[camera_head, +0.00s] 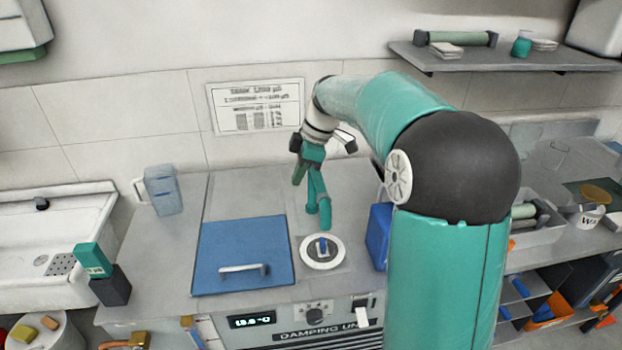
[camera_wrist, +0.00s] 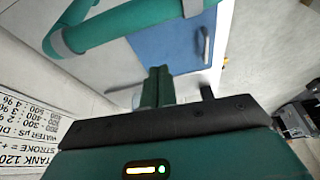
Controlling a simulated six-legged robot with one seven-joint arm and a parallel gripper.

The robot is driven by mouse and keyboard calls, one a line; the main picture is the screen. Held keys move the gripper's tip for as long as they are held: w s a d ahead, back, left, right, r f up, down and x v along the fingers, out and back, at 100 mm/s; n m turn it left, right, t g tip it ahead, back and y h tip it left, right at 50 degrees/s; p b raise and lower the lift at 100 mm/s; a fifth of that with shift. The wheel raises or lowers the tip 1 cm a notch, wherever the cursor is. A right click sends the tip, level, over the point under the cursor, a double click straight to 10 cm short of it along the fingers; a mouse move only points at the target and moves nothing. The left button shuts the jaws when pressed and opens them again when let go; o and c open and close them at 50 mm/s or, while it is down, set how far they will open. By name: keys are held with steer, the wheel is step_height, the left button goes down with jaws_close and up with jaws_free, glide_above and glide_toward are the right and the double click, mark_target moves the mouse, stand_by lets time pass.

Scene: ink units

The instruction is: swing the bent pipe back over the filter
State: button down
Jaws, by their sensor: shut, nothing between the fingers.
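The bent pipe (camera_head: 325,210) is teal and stands on the grey unit top behind the filter (camera_head: 322,251), a round white disc with a small blue piece at its centre. In the head view the pipe's near end shows just behind the disc. The wrist view shows the bent pipe (camera_wrist: 125,24) crossing the upper left, with a bend at left. My gripper (camera_head: 299,180) is beside the pipe's upper part, to its left. In the wrist view my gripper (camera_wrist: 158,72) is shut and empty, apart from the pipe in the picture. The filter is not visible there.
A blue lid (camera_head: 230,245) with a pale handle lies left of the filter. A blue container (camera_head: 379,236) stands to its right. A clear jug (camera_head: 163,190) is at the left. A printed sheet (camera_head: 256,106) hangs on the wall behind. A shelf (camera_head: 500,60) is at upper right.

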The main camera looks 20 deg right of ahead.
steer(key=w+v, duration=0.1)
steer(key=v, duration=0.7)
steer(key=shift+s+d+r, duration=0.3)
steer(key=shift+s, duration=0.1)
steer(key=shift+s, duration=0.1)
